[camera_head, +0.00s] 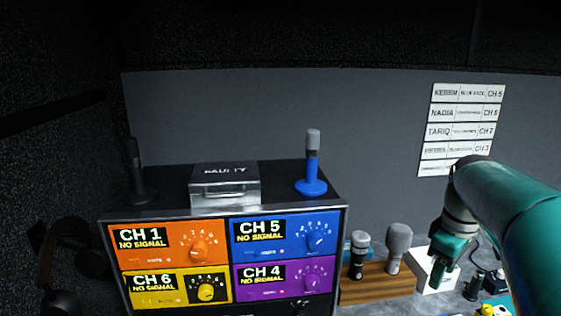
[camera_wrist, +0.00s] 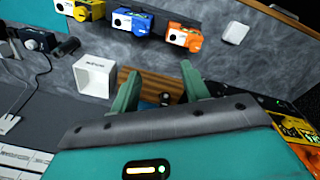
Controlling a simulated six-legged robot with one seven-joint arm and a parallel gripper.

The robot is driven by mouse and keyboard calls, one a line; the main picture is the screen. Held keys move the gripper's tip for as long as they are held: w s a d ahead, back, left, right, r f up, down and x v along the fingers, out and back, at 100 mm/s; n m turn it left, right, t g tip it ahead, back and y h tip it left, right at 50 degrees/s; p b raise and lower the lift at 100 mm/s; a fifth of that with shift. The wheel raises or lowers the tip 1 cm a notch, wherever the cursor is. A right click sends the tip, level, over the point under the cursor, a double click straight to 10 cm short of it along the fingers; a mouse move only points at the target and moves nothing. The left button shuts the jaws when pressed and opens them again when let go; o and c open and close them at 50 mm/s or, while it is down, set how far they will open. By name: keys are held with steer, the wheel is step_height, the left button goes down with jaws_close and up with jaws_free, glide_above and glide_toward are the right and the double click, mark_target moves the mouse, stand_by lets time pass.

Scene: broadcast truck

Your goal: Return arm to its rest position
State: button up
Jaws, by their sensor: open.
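My teal arm (camera_head: 510,235) reaches in from the right edge in the head view and bends down to my gripper (camera_head: 440,270). The gripper hangs at the white box (camera_head: 424,262), overlapping it in the picture; I cannot tell whether they touch. In the wrist view my gripper (camera_wrist: 158,80) has its two green fingers spread apart with nothing held between them. The white box (camera_wrist: 95,76) shows left of the fingers there, open side visible. A microphone top (camera_wrist: 165,99) shows beyond the gap between the fingers.
A rack with CH 1 (camera_head: 165,245), CH 5, CH 6 and CH 4 panels fills the lower left. A blue microphone (camera_head: 312,170) and a box marked FAULTY (camera_head: 225,185) stand on it. Grey microphones (camera_head: 398,245) stand on a wooden board (camera_head: 375,290). Coloured units (camera_wrist: 185,36) line the wrist view's top.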

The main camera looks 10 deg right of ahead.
steer(key=s+a+f+m+t, duration=0.2)
steer(key=s+a, duration=0.3)
steer(key=a, duration=0.6)
steer(key=s+a+f+m+t, duration=0.2)
steer(key=s+a+m, duration=0.2)
steer(key=a, duration=0.6)
steer(key=shift+s+a+f+t, duration=0.2)
steer(key=shift+s+a+t, duration=0.2)
steer(key=shift+s, duration=0.5)
